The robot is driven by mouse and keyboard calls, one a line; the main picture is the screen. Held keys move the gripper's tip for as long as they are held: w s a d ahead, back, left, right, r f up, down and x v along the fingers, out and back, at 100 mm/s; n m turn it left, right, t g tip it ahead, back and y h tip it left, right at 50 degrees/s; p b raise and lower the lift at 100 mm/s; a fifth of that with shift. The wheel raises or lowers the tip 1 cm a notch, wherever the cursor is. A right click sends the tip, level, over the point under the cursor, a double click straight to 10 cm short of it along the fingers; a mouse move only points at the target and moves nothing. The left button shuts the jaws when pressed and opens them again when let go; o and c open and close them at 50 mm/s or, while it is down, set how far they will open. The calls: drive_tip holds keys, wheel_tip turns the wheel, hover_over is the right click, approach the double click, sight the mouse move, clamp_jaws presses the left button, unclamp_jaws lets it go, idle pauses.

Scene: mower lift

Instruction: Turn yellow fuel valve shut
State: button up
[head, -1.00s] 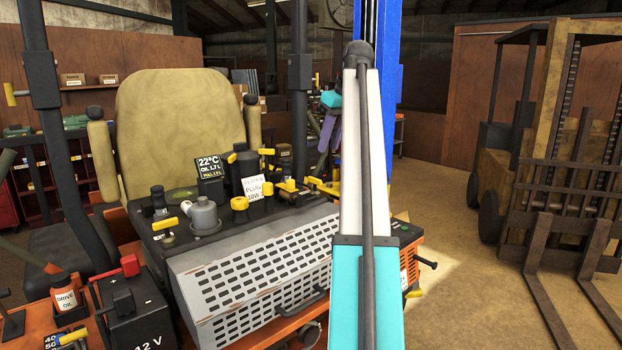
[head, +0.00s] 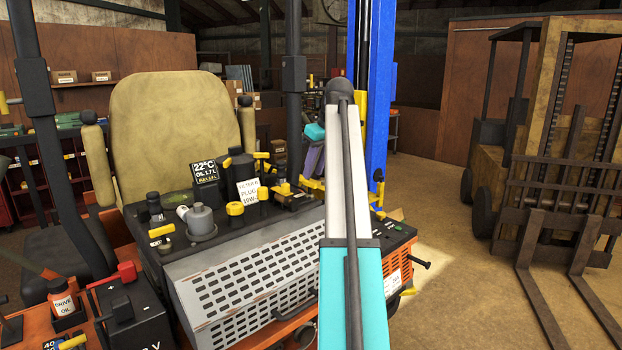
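Several yellow handles and knobs show on the machine, and I cannot tell which is the fuel valve. One yellow handle (head: 408,292) sticks out low at the right end of the machine, beside my arm. Another yellow handle (head: 161,231) lies at the left of the black deck, and a round yellow knob (head: 235,208) stands near its middle. My arm rises from the bottom of the head view to an elbow, with teal and purple wrist parts behind it. My gripper cannot be made out; its fingers are hidden or indistinct.
A perforated grey cover (head: 250,290) fronts the machine, with a tan seat (head: 165,130) behind. A black 12 V battery (head: 128,315) and an oil bottle (head: 64,301) stand at left. A blue post (head: 384,120) rises behind my arm. A forklift (head: 545,165) stands right; floor between is clear.

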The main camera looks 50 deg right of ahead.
sight(310, 182)
drive_tip(key=shift+p+x, duration=1)
drive_tip(key=shift+x, duration=1.9)
